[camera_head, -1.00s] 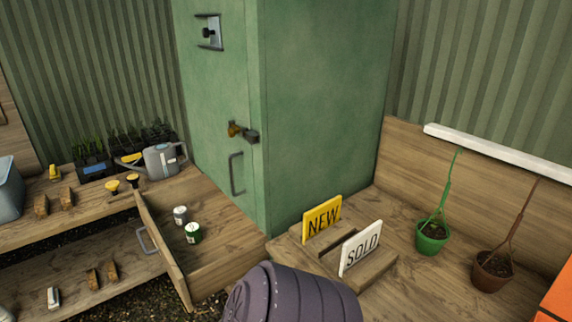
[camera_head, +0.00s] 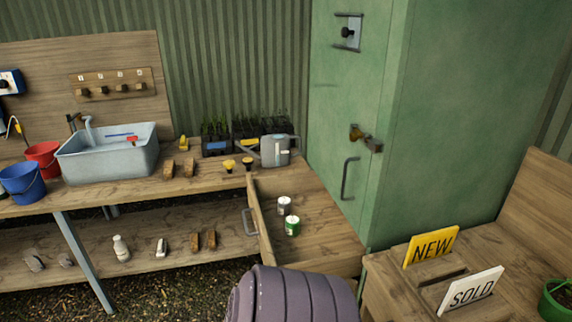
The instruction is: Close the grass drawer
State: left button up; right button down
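A wooden drawer (camera_head: 267,235) is pulled open beneath the right end of the workbench, beside the green cabinet. Its front has a grey handle (camera_head: 249,222) facing left. I see no label that tells whether this is the grass drawer. Neither of my grippers is in view.
A green cabinet (camera_head: 455,110) stands right of the drawer. The workbench (camera_head: 130,180) holds a grey sink (camera_head: 108,155), seedling trays and a watering can (camera_head: 273,150). A table leg (camera_head: 84,260) and low shelf (camera_head: 185,232) stand left. A purple-grey ribbed shape (camera_head: 300,295) fills the bottom middle.

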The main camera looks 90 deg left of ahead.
aim_at(327, 242)
jog(key=u, duration=0.45)
jog(key=j+u, duration=0.1)
jog(key=u, duration=0.75)
jog(key=j+u, duration=0.15)
jog(key=u, duration=1.1)
jog(key=i+j+u, duration=0.3)
jog(key=k+l, duration=0.1)
